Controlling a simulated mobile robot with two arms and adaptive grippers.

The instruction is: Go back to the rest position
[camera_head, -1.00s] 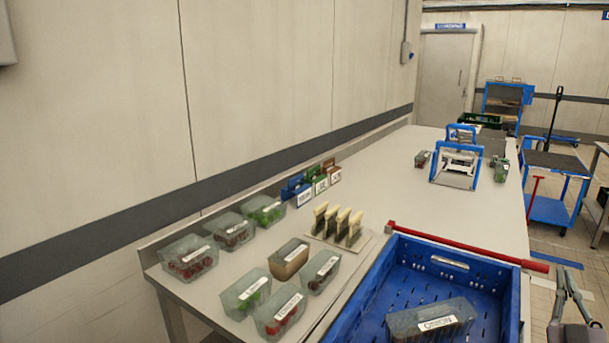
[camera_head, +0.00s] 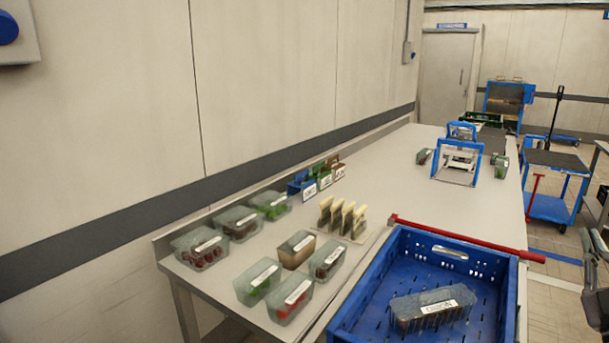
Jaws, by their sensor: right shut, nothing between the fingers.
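My right gripper (camera_head: 594,240) is at the right edge of the head view, to the right of the blue crate (camera_head: 372,290) and apart from it. Its fingers are shut and hold nothing. Part of it is cut off by the picture edge. My left gripper is not in view. In the crate lies one clear, labelled plastic tub (camera_head: 432,308) with dark contents.
A long pale table (camera_head: 400,190) runs along the left wall, with several labelled tubs (camera_head: 202,248) and a brush-like rack (camera_head: 341,220). A red bar (camera_head: 470,240) lies by the crate's far edge.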

